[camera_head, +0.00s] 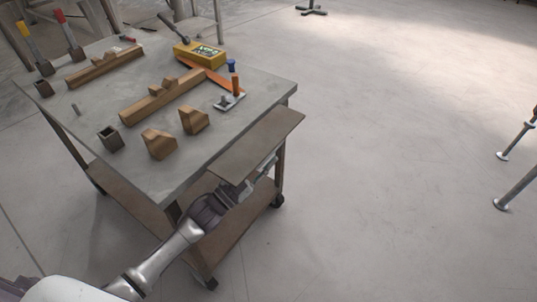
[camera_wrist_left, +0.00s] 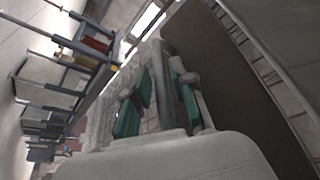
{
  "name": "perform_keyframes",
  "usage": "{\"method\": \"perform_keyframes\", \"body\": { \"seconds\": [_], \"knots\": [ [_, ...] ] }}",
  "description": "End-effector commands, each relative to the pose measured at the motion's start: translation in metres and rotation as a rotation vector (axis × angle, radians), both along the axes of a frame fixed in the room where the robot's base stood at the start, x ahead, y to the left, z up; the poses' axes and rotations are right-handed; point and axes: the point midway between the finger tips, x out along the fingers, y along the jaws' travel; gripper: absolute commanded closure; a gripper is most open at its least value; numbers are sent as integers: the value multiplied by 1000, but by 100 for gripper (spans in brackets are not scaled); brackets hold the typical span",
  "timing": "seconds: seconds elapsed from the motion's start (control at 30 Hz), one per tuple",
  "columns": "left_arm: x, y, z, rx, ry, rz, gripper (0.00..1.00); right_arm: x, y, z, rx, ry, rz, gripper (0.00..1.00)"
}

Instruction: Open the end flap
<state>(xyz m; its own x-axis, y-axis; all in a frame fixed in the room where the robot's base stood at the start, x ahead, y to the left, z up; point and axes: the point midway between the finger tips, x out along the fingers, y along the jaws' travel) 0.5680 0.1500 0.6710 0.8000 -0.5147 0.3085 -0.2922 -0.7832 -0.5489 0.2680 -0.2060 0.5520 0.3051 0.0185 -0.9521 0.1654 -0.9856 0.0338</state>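The end flap (camera_head: 258,143) is a brown-grey panel at the right end of the cart table (camera_head: 205,125). In the head view it stands out from the table edge, a little below the top, and looks close to level. It also shows in the left wrist view as a dark panel (camera_wrist_left: 225,85). My left gripper (camera_head: 268,164) is low beside the flap's outer edge, partly hidden by it. In the wrist view the green-padded fingers (camera_wrist_left: 160,98) are apart, with a grey bar (camera_wrist_left: 168,85) between them. Contact is unclear. My right gripper is not seen.
On the tabletop are wooden blocks (camera_head: 158,144), long wooden pieces (camera_head: 162,98), a yellow box (camera_head: 200,54) and small dark holders (camera_head: 110,138). A lower shelf (camera_head: 125,190) and wheels are under the table.

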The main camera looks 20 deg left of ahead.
Motion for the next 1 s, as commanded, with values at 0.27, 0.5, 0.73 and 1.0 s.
{"method": "perform_keyframes", "body": {
  "seconds": [0.27, 0.5, 0.73, 1.0],
  "knots": [
    [-49, 31, -20, 4, 4, 1, 75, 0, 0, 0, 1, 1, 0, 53],
    [-77, 50, -30, 2, 2, 1, 75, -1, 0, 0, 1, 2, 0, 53],
    [-83, 54, -32, 2, 1, 0, 75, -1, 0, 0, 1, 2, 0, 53],
    [-83, 54, -32, 2, 1, 0, 75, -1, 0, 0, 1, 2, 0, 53]
  ]
}}
